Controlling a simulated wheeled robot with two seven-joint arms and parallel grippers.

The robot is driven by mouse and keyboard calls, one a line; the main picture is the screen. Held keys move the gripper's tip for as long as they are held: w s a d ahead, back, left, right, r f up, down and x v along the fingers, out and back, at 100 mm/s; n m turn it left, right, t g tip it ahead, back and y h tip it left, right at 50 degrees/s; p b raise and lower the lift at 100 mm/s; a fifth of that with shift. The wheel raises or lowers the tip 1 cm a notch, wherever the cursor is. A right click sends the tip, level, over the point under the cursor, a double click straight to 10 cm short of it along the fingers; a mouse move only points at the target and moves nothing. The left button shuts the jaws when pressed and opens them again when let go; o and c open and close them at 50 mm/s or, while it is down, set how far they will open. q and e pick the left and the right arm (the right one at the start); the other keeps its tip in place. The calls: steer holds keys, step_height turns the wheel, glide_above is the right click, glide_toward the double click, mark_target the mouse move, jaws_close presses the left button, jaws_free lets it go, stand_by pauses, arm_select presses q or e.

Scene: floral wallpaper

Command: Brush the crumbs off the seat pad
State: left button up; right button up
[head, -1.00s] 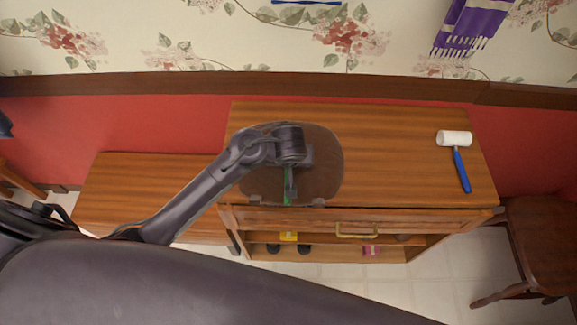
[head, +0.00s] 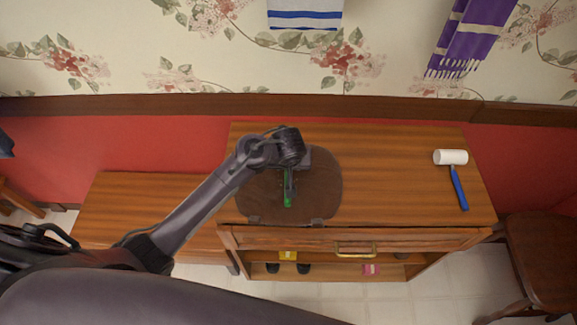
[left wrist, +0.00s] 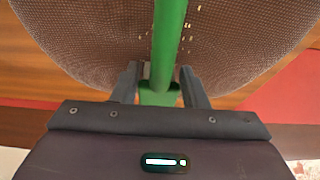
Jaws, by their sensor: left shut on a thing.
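The seat pad (head: 322,190) is a dark brown rounded pad lying on the wooden cabinet top. Its mesh-like surface fills much of the left wrist view (left wrist: 90,45). Pale crumbs (left wrist: 188,38) are scattered on it, on both sides of a green handle. My left gripper (head: 289,178) is over the pad, shut on this green-handled tool (head: 287,202). In the left wrist view the green handle (left wrist: 168,45) runs between the two fingers. The tool's working end is hidden. My right gripper is not in view.
A white-headed mallet with a blue handle (head: 459,187) lies at the right of the cabinet top (head: 395,175). Below are a drawer with a brass handle (head: 356,250) and a shelf with small items. A lower wooden surface (head: 130,205) stands left; a dark chair (head: 545,250) stands right.

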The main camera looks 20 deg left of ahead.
mark_target(286, 205)
arm_select(q)
steer(key=shift+r, duration=0.1)
steer(key=shift+s+d+p, duration=0.25)
steer(key=shift+s+p, duration=0.3)
steer(key=shift+s, duration=0.45)
steer(key=shift+s+d+p, duration=0.2)
steer(key=shift+s, duration=0.5)
steer(key=shift+s+d+p, duration=0.15)
steer(key=shift+s, duration=0.5)
steer(key=shift+s+d+f+p, duration=0.1)
steer(key=shift+s+d, duration=0.05)
steer(key=shift+s, duration=0.45)
steer(key=shift+s+d+f+p, duration=0.1)
steer(key=shift+s+d, duration=0.1)
steer(key=shift+s, duration=0.4)
steer(key=shift+s+d+f+p, duration=0.1)
steer(key=shift+s+d, duration=0.05)
steer(key=shift+s, duration=0.45)
steer(key=shift+s+d+r, duration=0.1)
steer(key=shift+s+d, duration=0.15)
steer(key=shift+s, duration=0.6)
steer(key=shift+s+d, duration=0.2)
steer(key=shift+s, duration=0.65)
step_height(286, 205, up, 6)
steer(key=p, duration=0.7)
